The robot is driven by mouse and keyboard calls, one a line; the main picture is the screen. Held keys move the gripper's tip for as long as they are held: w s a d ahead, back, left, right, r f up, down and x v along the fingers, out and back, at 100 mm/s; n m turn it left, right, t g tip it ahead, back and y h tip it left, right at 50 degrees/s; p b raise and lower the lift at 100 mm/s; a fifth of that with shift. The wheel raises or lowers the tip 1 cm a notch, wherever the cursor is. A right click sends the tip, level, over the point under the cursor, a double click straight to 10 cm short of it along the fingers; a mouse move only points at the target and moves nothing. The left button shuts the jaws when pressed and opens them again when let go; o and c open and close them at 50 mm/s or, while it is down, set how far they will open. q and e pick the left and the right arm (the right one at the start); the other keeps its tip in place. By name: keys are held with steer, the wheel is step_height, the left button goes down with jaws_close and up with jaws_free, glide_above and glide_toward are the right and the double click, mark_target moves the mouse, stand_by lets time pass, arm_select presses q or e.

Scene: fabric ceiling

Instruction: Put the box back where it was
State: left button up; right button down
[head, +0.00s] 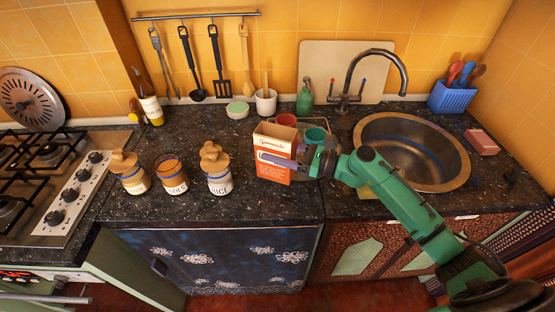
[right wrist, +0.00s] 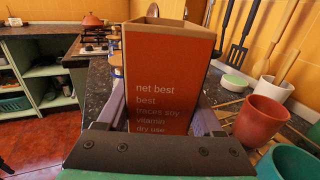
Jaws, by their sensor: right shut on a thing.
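The box (head: 275,143) is orange-red with a pale upper part and an open top. It is upright at the counter, right of the jars and in front of the mugs. It also fills the middle of the right wrist view (right wrist: 165,85), with printed text on its side. My right gripper (head: 278,162) is shut on the box, with one finger along each side in the right wrist view. Whether the box's base touches the counter I cannot tell. My left gripper is not in view.
Several jars stand left of the box, the nearest a lidded jar (head: 218,180). A red mug (right wrist: 262,122) and a teal mug (head: 316,135) are close behind and right. The sink (head: 462,165) lies further right. Dark counter (head: 220,212) is clear in front of the jars.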

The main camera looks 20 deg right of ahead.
steer(key=f, duration=0.3)
steer(key=shift+w+a+f, duration=0.15)
steer(key=shift+a+f, duration=0.05)
steer(key=shift+d, duration=0.1)
steer(key=shift+f, duration=0.15)
steer(key=shift+f+b, duration=0.4)
steer(key=shift+b, duration=0.05)
steer(key=shift+c, duration=0.2)
jaws_free()
